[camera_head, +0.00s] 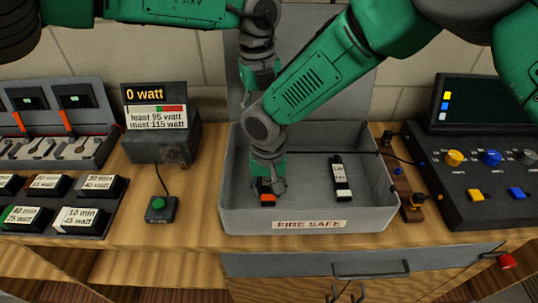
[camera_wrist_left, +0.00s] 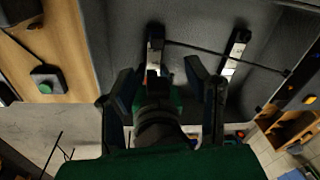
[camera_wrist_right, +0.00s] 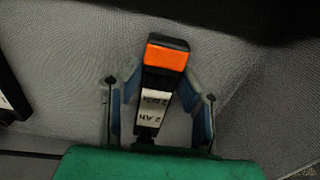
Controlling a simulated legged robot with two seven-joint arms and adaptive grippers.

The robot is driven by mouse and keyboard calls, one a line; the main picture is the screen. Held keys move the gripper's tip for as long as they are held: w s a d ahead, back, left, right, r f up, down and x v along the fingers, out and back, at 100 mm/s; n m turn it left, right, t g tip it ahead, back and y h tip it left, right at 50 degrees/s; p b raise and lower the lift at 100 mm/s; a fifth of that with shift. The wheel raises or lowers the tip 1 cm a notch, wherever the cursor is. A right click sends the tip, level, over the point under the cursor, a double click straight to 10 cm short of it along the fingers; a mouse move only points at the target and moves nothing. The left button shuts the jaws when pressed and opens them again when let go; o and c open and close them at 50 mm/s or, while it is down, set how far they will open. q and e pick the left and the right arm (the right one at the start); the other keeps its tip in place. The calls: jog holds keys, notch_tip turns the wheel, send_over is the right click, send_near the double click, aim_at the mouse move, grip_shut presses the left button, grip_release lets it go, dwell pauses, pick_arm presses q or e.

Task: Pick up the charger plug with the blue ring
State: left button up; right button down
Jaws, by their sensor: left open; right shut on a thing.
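A wooden strip (camera_head: 405,190) stands against the right side of the grey box. It carries a small blue spot (camera_head: 398,171), perhaps the blue ring, and a black plug with a yellow ring (camera_head: 416,200). My right gripper (camera_head: 268,186) is inside the box, shut on a black battery with an orange end (camera_wrist_right: 168,55) and a white "2 AH" label. A thin black cable (camera_wrist_left: 215,54) runs across the box towards the strip; its battery-side end is unclear. My left gripper (camera_wrist_left: 168,78) is open above the box; in the head view my right arm hides its fingers.
The grey "FIRE SAFE" box (camera_head: 310,224) has its lid raised behind. A second black battery (camera_head: 340,178) lies in it. A control console (camera_head: 485,175) is at right, a watt display (camera_head: 160,130) and green button (camera_head: 160,204) at left. My crossing arms crowd the box.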

pick_arm(q)
notch_tip(320, 180, down, 5)
jog(key=m, duration=0.1)
jog(key=m+y, duration=0.1)
jog(key=m, duration=0.1)
jog(key=shift+d+r+m, duration=0.15)
jog(key=shift+m, duration=0.15)
jog(key=shift+s+d+f, duration=0.1)
jog(key=shift+d+f, duration=0.2)
jog(key=shift+f, duration=0.5)
jog(key=f, duration=0.4)
jog(key=shift+a+f, duration=0.2)
jog(key=shift+f, duration=0.2)
jog(key=c, duration=0.9)
